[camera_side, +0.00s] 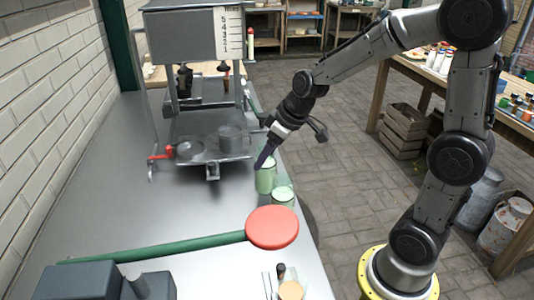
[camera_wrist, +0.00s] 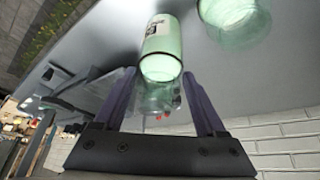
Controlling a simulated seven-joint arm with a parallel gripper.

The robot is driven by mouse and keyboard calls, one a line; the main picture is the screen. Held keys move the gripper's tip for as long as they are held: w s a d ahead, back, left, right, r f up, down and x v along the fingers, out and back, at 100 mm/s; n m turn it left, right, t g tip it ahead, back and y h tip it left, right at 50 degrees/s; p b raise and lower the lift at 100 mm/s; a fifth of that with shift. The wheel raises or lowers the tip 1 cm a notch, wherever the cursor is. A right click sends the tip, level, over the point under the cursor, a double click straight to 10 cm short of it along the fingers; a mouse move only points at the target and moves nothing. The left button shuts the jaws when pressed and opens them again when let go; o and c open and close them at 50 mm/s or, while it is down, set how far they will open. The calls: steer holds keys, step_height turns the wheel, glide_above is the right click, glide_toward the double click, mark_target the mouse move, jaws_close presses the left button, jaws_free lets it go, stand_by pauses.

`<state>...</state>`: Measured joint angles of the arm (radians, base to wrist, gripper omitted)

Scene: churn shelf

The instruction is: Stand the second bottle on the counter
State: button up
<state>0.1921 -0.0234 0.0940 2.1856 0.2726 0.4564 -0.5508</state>
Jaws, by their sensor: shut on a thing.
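A pale green glass bottle (camera_side: 265,180) is between the fingers of my gripper (camera_side: 266,156), near the right edge of the grey counter (camera_side: 190,218). It looks upright. I cannot tell whether its base touches the counter. In the wrist view the same bottle (camera_wrist: 163,48), with a dark-marked label, lies between the two fingertips of my gripper (camera_wrist: 160,82), which is shut on it. A second pale green bottle (camera_side: 283,198) stands on the counter just beside it, nearer the side camera. It also shows in the wrist view (camera_wrist: 236,18), apart from the held one.
A red round pad (camera_side: 272,227) on a green bar lies in front of the bottles. A grey machine (camera_side: 208,145) with a platform and red handle stands behind left. Small items (camera_side: 290,289) are at the front edge. The counter's left middle is clear.

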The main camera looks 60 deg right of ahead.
stand_by(0.3)
steer(key=shift+f, duration=0.55)
steer(key=shift+f, duration=0.15)
steer(key=shift+f, duration=0.25)
steer(key=shift+f, duration=0.4)
stand_by(0.5)
steer(key=o, duration=1.3)
steer(key=shift+c, duration=1)
